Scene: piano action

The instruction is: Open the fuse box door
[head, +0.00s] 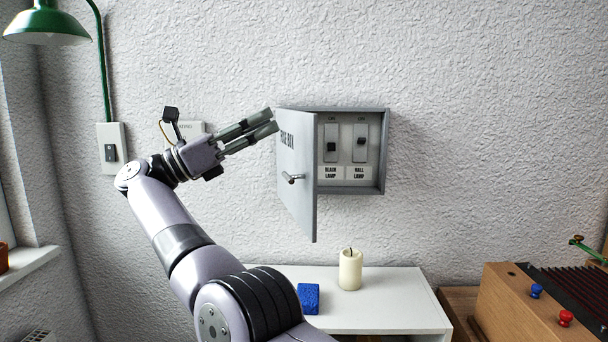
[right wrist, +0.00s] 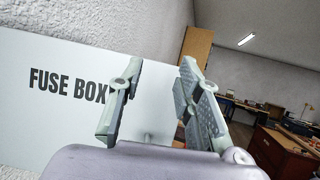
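The grey fuse box (head: 384,150) is mounted on the wall. Its door (head: 298,205), hinged on the left, stands swung out from the box, with the inside exposed. A small handle (head: 292,178) is on the door's outer face. Inside are two switches (head: 331,145) over labels. My right gripper (head: 271,120) is at the outer side of the door, near its upper left part; contact cannot be told. In the right wrist view its fingers (right wrist: 160,80) are apart with nothing between them, in front of the white door face (right wrist: 50,125) lettered "FUSE BOX". My left gripper is out of view.
A white shelf top (head: 390,305) below the box holds a candle (head: 350,270) and a blue sponge-like block (head: 308,298). A wall switch (head: 111,152) and green lamp (head: 46,24) are at left. A wooden case (head: 515,305) stands at right.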

